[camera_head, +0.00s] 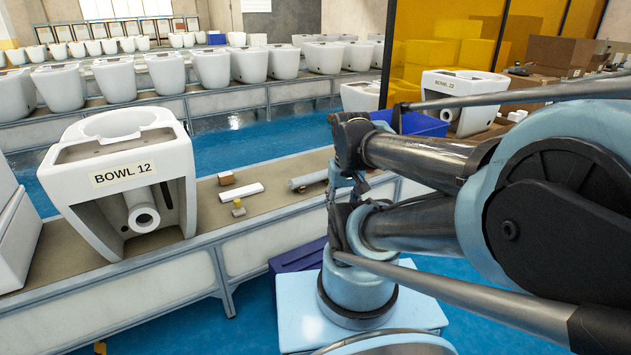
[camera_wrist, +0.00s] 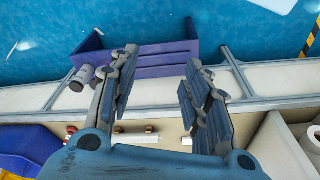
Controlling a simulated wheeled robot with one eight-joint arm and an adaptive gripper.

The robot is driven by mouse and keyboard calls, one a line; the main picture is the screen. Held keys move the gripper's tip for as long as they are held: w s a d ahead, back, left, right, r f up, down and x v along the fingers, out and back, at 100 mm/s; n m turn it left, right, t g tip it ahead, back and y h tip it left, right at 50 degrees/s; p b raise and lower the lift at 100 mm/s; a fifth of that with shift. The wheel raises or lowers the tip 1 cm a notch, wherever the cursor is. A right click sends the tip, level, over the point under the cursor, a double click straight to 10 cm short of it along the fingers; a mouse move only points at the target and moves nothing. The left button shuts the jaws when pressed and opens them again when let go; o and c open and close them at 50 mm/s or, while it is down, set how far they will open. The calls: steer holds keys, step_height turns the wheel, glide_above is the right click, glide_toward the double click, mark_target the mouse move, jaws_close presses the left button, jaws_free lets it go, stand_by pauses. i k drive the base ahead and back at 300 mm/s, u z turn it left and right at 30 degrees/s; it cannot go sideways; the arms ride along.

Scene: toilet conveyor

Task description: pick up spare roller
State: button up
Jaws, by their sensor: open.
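A grey cylinder that looks like the spare roller (camera_head: 307,180) lies on the conveyor bench in the head view, just left of my arm's end. Its right end is hidden behind the arm. In the wrist view, a pale long piece (camera_wrist: 138,139) lies on the bench, partly covered by my gripper's body; it may be the same roller. My gripper (camera_wrist: 160,62) is open and empty. Its fingers are above the bench edge, pointing towards the blue crate side. In the head view the fingers are hard to make out against the arm.
Bowl 12 (camera_head: 128,182) stands on the bench (camera_head: 260,226) at left. A white bar (camera_head: 241,192), a brown block (camera_head: 226,178) and a small yellow-grey piece (camera_head: 239,208) lie between it and the roller. A blue crate (camera_head: 296,257) is in front of the bench.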

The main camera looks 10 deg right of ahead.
mark_target(294, 183)
steer(key=k, duration=0.55)
steer(key=z, duration=0.55)
steer(key=i, duration=0.95)
steer(key=z, duration=0.35)
